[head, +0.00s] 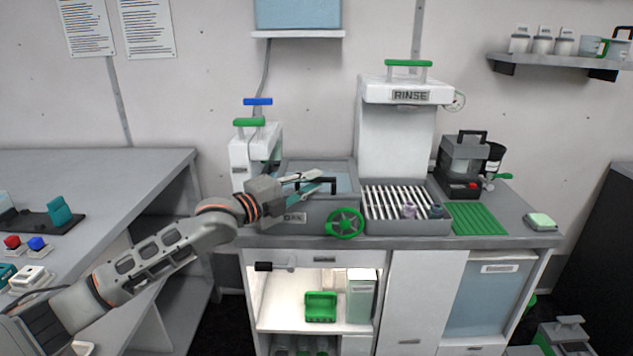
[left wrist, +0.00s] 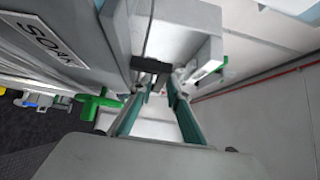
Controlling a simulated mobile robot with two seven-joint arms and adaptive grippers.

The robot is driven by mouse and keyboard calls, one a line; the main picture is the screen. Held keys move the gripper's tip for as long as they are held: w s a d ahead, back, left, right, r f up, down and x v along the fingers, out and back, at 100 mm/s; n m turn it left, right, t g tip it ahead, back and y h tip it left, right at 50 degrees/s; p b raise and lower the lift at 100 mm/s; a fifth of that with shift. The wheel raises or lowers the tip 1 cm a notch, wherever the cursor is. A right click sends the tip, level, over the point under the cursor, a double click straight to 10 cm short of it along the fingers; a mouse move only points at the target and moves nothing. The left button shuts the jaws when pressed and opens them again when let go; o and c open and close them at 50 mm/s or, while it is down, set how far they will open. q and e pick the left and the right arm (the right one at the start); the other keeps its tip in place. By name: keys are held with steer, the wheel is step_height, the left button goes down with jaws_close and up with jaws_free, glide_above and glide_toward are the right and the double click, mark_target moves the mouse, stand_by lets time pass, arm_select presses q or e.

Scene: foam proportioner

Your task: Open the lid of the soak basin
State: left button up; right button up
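The soak basin (head: 315,213) is a grey box on the counter, with a SOAK label that shows large in the left wrist view (left wrist: 45,38). Its blue-grey lid (head: 340,168) looks closed, lying flat over the top. The lid's black handle (head: 332,182) is near the front edge; it also shows in the left wrist view (left wrist: 150,65). My left gripper (head: 324,181) reaches over the basin from the left with its teal fingers at the handle. The fingers (left wrist: 160,90) are apart, with the handle just at their tips; I cannot tell whether they touch it. My right gripper is out of view.
A green handwheel (head: 345,223) is on the basin's front. A white dispenser (head: 240,160) with green and blue handles stands behind left. The rinse station (head: 395,130) and its slatted tray (head: 400,225) stand right. A grey side table (head: 120,175) is at left.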

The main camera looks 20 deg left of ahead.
arm_select(q)
steer(key=shift+x, duration=0.8)
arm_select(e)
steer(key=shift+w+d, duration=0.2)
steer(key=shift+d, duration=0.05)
arm_select(q)
jaws_close()
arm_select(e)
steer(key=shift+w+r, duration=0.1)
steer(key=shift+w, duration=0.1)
arm_select(q)
steer(key=shift+r, duration=0.1)
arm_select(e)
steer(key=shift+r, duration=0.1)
